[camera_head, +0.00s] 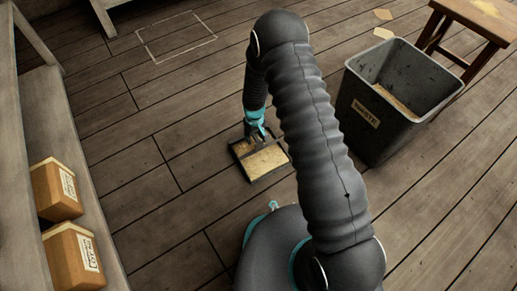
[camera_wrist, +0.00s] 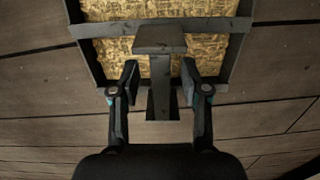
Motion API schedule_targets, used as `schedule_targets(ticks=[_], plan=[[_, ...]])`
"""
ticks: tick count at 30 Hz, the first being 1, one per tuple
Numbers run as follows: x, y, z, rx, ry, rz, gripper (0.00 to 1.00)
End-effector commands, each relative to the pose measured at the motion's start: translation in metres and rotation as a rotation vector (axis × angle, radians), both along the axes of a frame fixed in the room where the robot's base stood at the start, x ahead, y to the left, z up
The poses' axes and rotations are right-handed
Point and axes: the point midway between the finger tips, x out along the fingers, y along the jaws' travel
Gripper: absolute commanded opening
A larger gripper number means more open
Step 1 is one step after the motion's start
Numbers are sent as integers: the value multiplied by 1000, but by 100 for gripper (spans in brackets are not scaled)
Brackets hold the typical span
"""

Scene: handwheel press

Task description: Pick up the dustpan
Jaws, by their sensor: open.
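The dustpan (camera_head: 263,162) is a dark-edged tray on the plank floor with a yellowish, straw-like layer inside. My gripper (camera_head: 257,138) is at its back edge, pointing down. In the wrist view the dustpan (camera_wrist: 110,11) fills the top, with a dark bar across it. Its grey handle (camera_wrist: 160,100) runs toward me, with a wider block at the upper end. My gripper (camera_wrist: 160,78) is open, with one finger on each side of the handle and a gap on both sides.
A dark grey waste bin (camera_head: 376,130) with a label stands at the right, beside a wooden stool (camera_head: 470,18). Wooden boxes (camera_head: 56,190) with labels sit on a shelf at the left. A pale rectangle outline (camera_head: 150,50) marks the open floor at the upper left.

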Motion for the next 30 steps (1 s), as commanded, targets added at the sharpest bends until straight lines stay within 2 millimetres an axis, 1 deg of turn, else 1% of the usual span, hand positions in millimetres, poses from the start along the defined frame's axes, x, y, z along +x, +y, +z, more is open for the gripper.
schedule_targets(ticks=[1,2,3,5,6,7,16,20,23,25,29,30], plan=[[0,0,0,0,0,0,46],[0,0,0,0,0,0,38],[0,0,0,0,0,0,28],[0,0,0,0,1,0,13],[0,0,0,0,1,0,3],[0,0,0,0,1,0,0],[0,0,1,0,0,-1,0],[0,0,4,0,0,-1,0],[0,0,11,0,0,-1,0],[0,0,19,0,-1,-1,0],[1,0,43,1,-3,-1,0],[-1,-7,49,1,-1,-4,0]])
